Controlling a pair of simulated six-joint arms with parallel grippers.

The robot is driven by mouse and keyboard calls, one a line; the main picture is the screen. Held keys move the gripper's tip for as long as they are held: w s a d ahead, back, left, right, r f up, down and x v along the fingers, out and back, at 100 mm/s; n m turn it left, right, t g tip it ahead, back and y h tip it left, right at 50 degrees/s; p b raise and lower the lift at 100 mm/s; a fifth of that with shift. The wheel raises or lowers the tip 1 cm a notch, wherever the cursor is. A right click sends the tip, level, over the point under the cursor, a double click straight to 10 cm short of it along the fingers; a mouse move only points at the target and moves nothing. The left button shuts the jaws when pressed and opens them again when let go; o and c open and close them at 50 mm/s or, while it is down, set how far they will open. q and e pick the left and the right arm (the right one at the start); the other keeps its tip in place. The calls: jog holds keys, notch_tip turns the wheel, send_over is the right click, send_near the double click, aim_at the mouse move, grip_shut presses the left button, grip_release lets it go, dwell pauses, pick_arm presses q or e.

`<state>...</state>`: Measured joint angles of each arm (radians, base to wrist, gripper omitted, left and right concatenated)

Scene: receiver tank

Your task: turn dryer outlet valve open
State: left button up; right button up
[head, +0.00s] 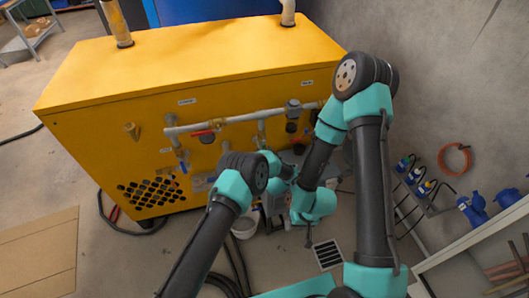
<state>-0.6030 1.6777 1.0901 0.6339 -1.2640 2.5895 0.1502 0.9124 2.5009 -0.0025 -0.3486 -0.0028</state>
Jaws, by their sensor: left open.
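A yellow dryer cabinet (120,95) fills the middle of the head view. A grey pipe (240,118) runs across its front, with a valve with a red lever (203,132) lying roughly along the pipe. A smaller valve with a blue handle (183,167) sits below it. The labels are too small to read, so I cannot tell which is the dryer outlet valve. My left gripper (275,207) is low in front of the cabinet's right part, open, apart from both levers and partly hidden by my arms. My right gripper (308,236) is near it, small, its jaws unclear.
A white bucket (243,228) stands on the floor near my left arm. Dark hoses (237,265) cross the floor. A floor drain (328,254) lies to the right. A grey wall with an orange hose coil (455,160) bounds the right side. Open floor lies left.

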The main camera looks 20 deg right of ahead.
pick_arm(q)
jog(key=shift+s, duration=0.1)
jog(key=s, duration=0.7)
jog(key=shift+s, duration=0.15)
dwell(0.4)
